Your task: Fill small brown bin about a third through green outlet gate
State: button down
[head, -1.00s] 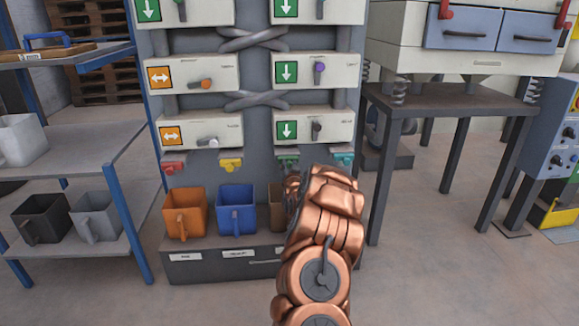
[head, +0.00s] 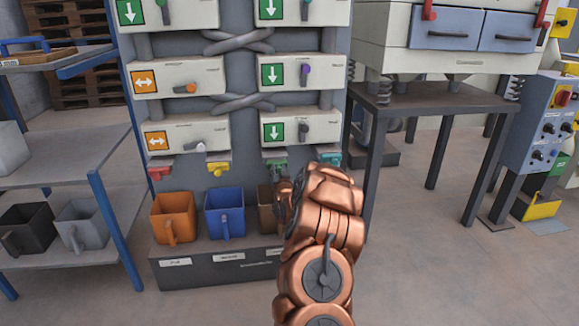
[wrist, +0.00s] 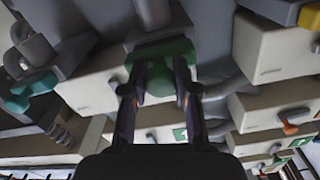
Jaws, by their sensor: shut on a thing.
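The green outlet gate (head: 277,166) is under the lower right box of the filler, partly hidden by my arm. In the wrist view the green gate (wrist: 163,48) lies at my fingertips. My gripper (wrist: 160,75) is shut on the gate, with one finger at each side of its green part. In the head view my arm's copper links mostly cover my gripper (head: 284,188). The small brown bin (head: 266,208) stands on the dark ledge below the gate, its right part hidden by my arm. Its inside and any fill cannot be seen.
An orange bin (head: 173,217) and a blue bin (head: 224,212) stand left of the brown one. Red (head: 159,171), yellow (head: 217,168) and teal (head: 329,159) gates flank the green one. A shelf (head: 85,257) holds black and grey bins. Clear floor lies right.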

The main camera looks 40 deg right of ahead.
jog(key=shift+s, duration=0.15)
jog(key=c, duration=0.9)
grip_release()
jog(key=shift+o, duration=0.2)
jog(key=v, duration=1.2)
grip_shut()
